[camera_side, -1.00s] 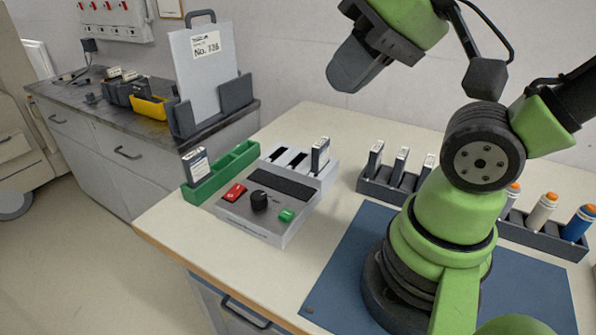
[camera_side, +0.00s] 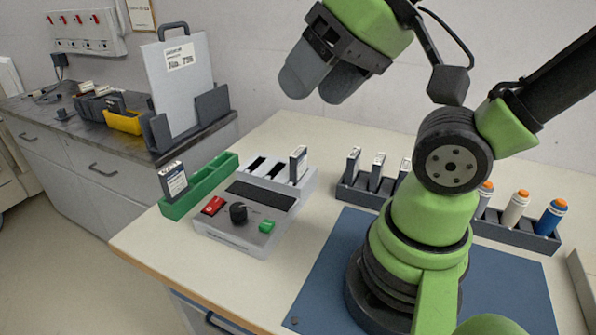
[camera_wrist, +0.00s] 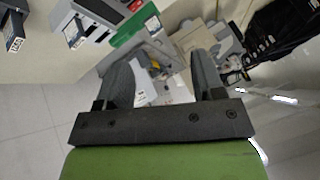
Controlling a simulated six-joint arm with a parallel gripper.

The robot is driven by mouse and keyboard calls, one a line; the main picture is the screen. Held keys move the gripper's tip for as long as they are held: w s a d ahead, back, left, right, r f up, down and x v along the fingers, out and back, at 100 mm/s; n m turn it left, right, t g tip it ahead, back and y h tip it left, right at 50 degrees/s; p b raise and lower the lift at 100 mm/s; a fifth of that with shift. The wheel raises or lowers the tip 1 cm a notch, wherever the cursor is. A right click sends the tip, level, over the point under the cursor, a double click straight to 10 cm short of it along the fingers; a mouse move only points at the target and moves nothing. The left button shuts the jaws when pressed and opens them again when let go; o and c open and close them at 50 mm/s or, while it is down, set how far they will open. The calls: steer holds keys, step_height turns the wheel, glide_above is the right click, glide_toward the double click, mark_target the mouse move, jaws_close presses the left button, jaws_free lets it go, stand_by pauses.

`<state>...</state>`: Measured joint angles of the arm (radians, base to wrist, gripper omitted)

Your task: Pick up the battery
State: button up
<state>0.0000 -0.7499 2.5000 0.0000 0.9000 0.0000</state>
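Several upright batteries with pale tops show in the side view. One battery (camera_side: 172,180) stands in the near end of a green tray (camera_side: 215,185). Another (camera_side: 298,163) stands in the right slot of a grey charger (camera_side: 240,235) with a red switch, black knob and green button. More batteries (camera_side: 353,163) stand in a dark rack (camera_side: 352,193), partly behind my arm. My gripper (camera_side: 315,90) is high above the table, tilted, open and empty. Its two fingers are also apart in the wrist view (camera_wrist: 163,75), with the charger (camera_wrist: 95,8) and green tray (camera_wrist: 132,28) beyond.
A rack of orange-capped cylinders (camera_side: 515,210) stands at the right. A blue mat (camera_side: 320,280) lies under my base. The front left table is bare.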

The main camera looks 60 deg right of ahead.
steer(key=o, duration=0.4)
steer(key=n+g+h, duration=0.2)
steer(key=n+g, duration=0.2)
steer(key=g, duration=0.3)
glide_above(298, 151)
steer(key=f, duration=1.4)
steer(key=shift+s+a+f, duration=0.15)
steer(key=shift+s+f, duration=0.05)
step_height(298, 151, down, 4)
steer(key=shift+f, duration=0.2)
steer(key=shift+w+f, duration=0.2)
steer(key=shift+f, duration=2.8)
